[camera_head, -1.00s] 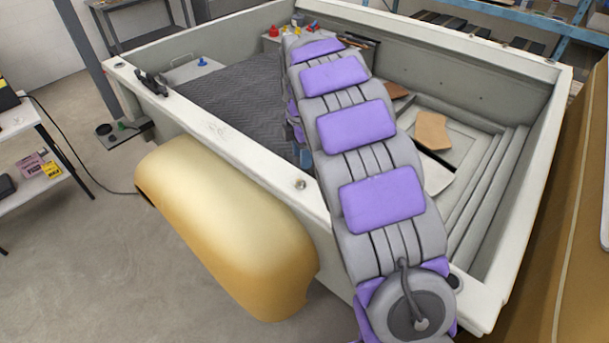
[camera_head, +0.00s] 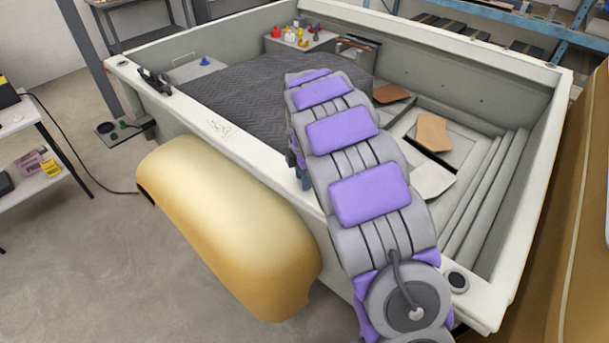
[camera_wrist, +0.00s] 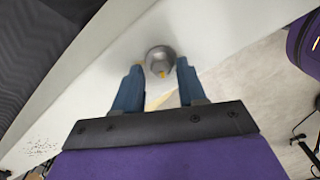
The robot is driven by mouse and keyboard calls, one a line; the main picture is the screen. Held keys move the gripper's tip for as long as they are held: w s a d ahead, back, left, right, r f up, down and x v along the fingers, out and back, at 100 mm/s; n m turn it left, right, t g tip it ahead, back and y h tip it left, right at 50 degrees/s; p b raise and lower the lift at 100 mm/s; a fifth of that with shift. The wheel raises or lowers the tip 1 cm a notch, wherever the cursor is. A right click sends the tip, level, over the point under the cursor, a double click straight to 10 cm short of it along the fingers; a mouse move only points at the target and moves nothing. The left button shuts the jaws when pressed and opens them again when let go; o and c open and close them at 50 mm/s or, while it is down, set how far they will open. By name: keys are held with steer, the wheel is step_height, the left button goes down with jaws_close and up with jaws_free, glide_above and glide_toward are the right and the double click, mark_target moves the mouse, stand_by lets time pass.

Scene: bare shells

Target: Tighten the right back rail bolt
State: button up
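A round grey metal bolt (camera_wrist: 160,60) stands on the white rail in the wrist view, with a small orange mark at its near side. My gripper (camera_wrist: 161,72) has two blue fingers, spread apart, one on each side of the bolt's near edge. I cannot tell whether they touch it. In the head view the white near rail (camera_head: 241,144) runs along the bed's side.
A gold fender (camera_head: 232,228) bulges outward below the near rail. A dark quilted mat (camera_head: 244,98) lies in the bed. A grey box with several coloured pieces (camera_head: 300,40) stands at the back. A round dark fitting (camera_head: 457,281) sits at the rail's right end. A black clamp (camera_head: 154,82) sits at left.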

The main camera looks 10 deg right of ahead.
steer(key=shift+c, duration=0.7)
steer(key=shift+d, duration=0.9)
jaws_close()
steer(key=shift+a, duration=0.15)
